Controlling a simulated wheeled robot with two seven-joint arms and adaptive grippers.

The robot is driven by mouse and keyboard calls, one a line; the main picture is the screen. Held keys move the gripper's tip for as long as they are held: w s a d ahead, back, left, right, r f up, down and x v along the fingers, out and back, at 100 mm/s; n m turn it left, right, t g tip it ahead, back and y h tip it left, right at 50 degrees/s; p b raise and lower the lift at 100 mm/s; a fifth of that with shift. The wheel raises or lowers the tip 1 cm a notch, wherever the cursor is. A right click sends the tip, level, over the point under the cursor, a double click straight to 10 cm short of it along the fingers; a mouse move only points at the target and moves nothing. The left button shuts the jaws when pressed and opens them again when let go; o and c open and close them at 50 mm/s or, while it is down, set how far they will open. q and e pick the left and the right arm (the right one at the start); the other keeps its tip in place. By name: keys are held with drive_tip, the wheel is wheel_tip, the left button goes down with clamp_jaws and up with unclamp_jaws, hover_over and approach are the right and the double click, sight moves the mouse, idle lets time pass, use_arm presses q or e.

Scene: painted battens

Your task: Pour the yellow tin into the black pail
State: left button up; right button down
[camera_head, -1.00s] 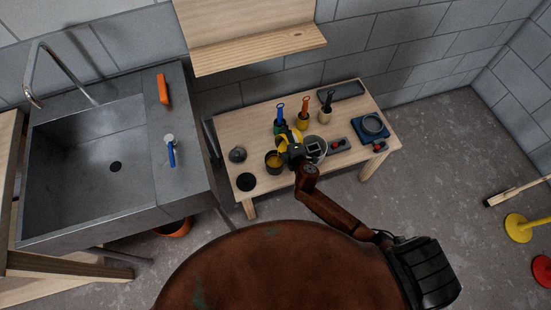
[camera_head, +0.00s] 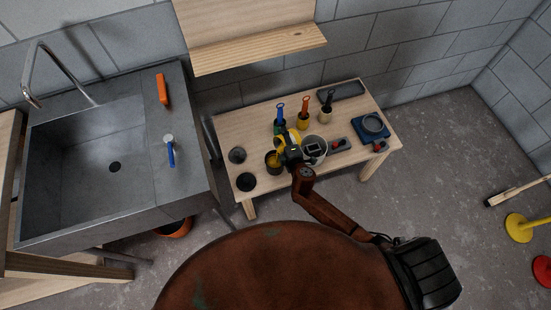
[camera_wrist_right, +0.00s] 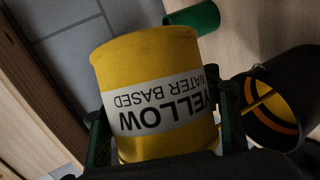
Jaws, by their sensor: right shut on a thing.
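The yellow tin (camera_head: 293,136) is held tilted in my right gripper (camera_head: 292,153), above the low wooden table. In the right wrist view the tin (camera_wrist_right: 150,60) fills the middle, its "YELLOW WATER BASED" label upside down. The fingers (camera_wrist_right: 164,128) close on it from both sides. The black pail (camera_head: 273,162) stands just left of the gripper, with yellow showing inside. In the wrist view the pail (camera_wrist_right: 290,118) is at the right, with a yellow streak at its mouth. The tin's mouth is hidden there. My left gripper is not in view.
Brushes in green, yellow and cream pots (camera_head: 325,115) stand behind the gripper. A grey container (camera_head: 315,148) is close on its right. A blue tray (camera_head: 371,127) lies farther right. Dark round items (camera_head: 246,182) lie at the table's left end. A sink (camera_head: 90,160) stands left.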

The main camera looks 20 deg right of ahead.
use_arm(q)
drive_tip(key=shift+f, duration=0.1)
use_arm(e)
drive_tip(key=shift+a+r, duration=0.15)
use_arm(q)
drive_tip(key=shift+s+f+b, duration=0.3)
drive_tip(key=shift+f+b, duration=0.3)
drive_tip(key=shift+b, duration=0.05)
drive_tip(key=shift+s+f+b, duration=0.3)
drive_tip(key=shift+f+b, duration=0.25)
drive_tip(key=shift+b, duration=0.05)
use_arm(e)
drive_tip(key=shift+s+a+f+n+t+h, duration=0.1)
drive_tip(key=shift+a+f+n+t+h, duration=0.15)
drive_tip(key=shift+f+n+h, duration=0.35)
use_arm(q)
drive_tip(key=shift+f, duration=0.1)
use_arm(e)
drive_tip(key=shift+r+n, duration=0.3)
